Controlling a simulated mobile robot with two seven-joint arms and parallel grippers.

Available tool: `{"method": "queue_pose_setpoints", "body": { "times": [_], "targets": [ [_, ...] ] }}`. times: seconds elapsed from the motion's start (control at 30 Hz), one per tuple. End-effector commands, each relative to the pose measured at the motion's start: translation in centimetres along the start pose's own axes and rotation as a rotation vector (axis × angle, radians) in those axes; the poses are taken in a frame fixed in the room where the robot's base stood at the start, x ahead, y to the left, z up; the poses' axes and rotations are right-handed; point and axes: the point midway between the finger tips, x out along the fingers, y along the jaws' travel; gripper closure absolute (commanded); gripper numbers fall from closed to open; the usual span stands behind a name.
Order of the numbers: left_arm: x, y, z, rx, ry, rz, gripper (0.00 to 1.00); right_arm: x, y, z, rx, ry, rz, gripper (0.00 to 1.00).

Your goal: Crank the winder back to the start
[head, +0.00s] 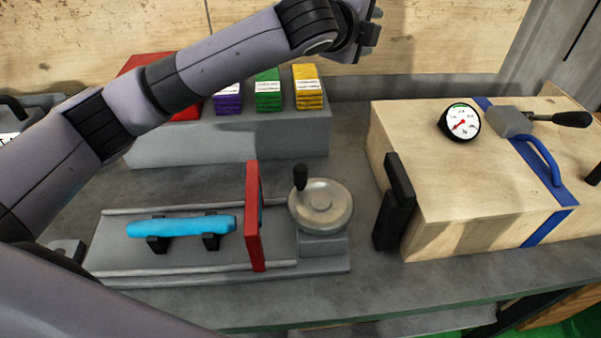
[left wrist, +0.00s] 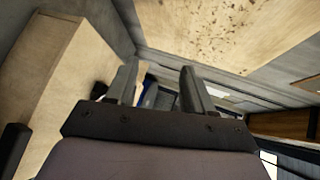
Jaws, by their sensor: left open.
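The winder is a round metal handwheel (head: 322,207) on a grey block, with a black crank knob (head: 300,177) standing upright at its upper left. It sits at the right end of a grey machine bed (head: 180,267). A red upright plate (head: 253,220) stands just left of the wheel. A blue cylinder (head: 185,226) lies on two black supports on the bed. My left gripper (head: 369,30) is high at the top of the head view, well apart from the wheel. In the left wrist view its two fingers (left wrist: 158,82) are open and empty. My right gripper is not visible.
A wooden box (head: 430,185) with a dial gauge (head: 459,122), blue strap and black-handled lever (head: 555,118) stands right of the wheel. A black bracket (head: 394,205) is on its near side. A grey shelf (head: 225,145) behind holds purple, green and yellow stacks.

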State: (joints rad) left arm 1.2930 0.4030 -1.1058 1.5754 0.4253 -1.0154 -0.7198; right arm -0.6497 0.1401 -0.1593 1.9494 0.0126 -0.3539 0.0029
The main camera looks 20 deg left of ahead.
Motion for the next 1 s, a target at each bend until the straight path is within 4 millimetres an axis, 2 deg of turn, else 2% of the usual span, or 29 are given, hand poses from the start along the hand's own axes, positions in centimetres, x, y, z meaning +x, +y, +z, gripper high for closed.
{"method": "queue_pose_setpoints", "body": {
  "times": [0.03, 0.1, 0.2, 0.3, 0.43, 0.57, 0.67, 0.8, 0.93, 0.97, 1.0],
  "targets": [
    [-0.1, -2.0, -0.6, 0.112, 0.023, -0.103, 0.48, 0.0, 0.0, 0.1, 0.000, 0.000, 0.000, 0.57],
    [-0.6, -4.4, -1.7, 0.277, 0.054, -0.245, 0.48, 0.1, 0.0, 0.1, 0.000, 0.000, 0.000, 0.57],
    [-1.9, -7.3, -3.9, 0.528, 0.090, -0.441, 0.48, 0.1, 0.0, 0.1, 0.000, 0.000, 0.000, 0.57],
    [-3.6, -9.2, -6.5, 0.794, 0.120, -0.631, 0.48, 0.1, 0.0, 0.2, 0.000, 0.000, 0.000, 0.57],
    [-6.2, -9.9, -10.2, 1.154, 0.155, -0.870, 0.48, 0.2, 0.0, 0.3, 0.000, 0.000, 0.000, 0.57],
    [-8.7, -8.4, -13.8, 1.522, 0.193, -1.098, 0.48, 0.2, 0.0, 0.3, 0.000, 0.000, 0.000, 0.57],
    [-10.3, -6.0, -15.9, 1.807, 0.232, -1.270, 0.48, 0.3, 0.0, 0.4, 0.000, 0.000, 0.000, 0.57],
    [-11.8, -1.1, -17.7, 2.198, 0.317, -1.505, 0.48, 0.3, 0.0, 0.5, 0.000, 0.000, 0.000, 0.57],
    [-12.4, 4.2, -17.4, 2.541, 0.448, -1.721, 0.48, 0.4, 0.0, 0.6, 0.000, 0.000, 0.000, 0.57],
    [-12.4, 5.5, -17.0, -2.526, -0.471, 1.709, 0.48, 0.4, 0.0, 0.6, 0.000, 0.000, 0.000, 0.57],
    [-12.5, 7.1, -16.3, -2.420, -0.490, 1.638, 0.48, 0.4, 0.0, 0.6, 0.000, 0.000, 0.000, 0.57]
  ]
}}
